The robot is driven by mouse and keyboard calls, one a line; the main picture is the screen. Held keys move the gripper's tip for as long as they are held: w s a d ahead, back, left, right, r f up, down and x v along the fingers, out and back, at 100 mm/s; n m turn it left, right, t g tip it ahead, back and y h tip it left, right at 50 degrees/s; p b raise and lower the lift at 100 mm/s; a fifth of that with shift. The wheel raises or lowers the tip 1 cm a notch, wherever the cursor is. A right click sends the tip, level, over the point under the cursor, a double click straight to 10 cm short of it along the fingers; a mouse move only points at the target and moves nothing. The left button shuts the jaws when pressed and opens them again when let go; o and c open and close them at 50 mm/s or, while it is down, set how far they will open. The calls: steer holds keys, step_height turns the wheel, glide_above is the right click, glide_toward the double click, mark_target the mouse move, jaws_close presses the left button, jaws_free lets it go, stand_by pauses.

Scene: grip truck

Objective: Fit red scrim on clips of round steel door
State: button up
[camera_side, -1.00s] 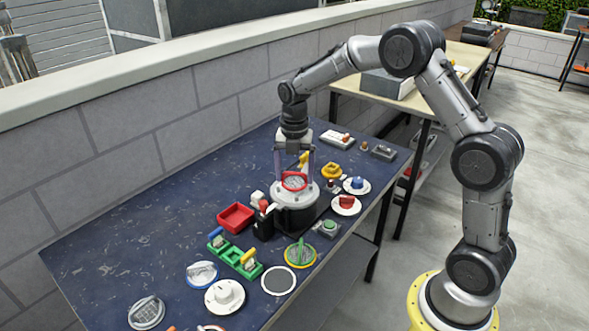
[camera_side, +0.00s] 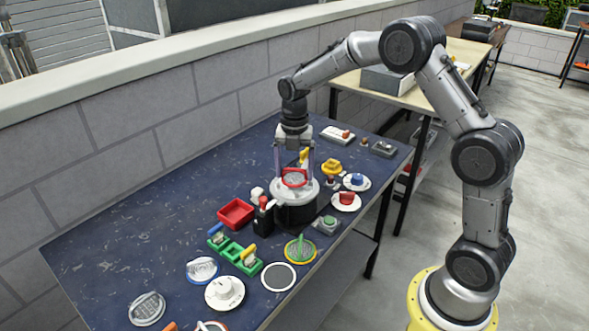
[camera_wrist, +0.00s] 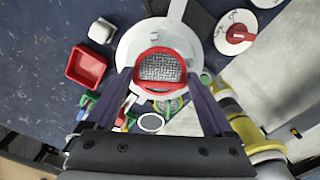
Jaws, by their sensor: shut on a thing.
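The red scrim (camera_side: 294,178), a red ring with grey mesh, is between the fingers of my gripper (camera_side: 295,175). In the wrist view the scrim (camera_wrist: 160,68) appears over the round steel door (camera_wrist: 131,47), with the purple fingers of my gripper (camera_wrist: 160,73) at its left and right sides. The gripper is shut on it. The steel door (camera_side: 280,193) tops a dark round body on the table. The clips are hidden or too small to make out, and I cannot tell whether the scrim touches them.
A red tray (camera_side: 236,214) and a black holder (camera_side: 263,222) stand left of the door. White discs with a red knob (camera_side: 346,201) and a blue knob (camera_side: 357,181) lie to its right. Green, yellow and white parts crowd the front.

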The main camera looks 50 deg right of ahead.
mark_target(294, 168)
steer(key=shift+f, duration=0.9)
stand_by(1.0)
steer(key=o, duration=1.1)
steer(key=shift+f, duration=0.1)
steer(key=shift+s, duration=0.1)
steer(key=shift+f, duration=0.1)
steer(key=shift+r, duration=4.05)
steer(key=shift+a, duration=0.1)
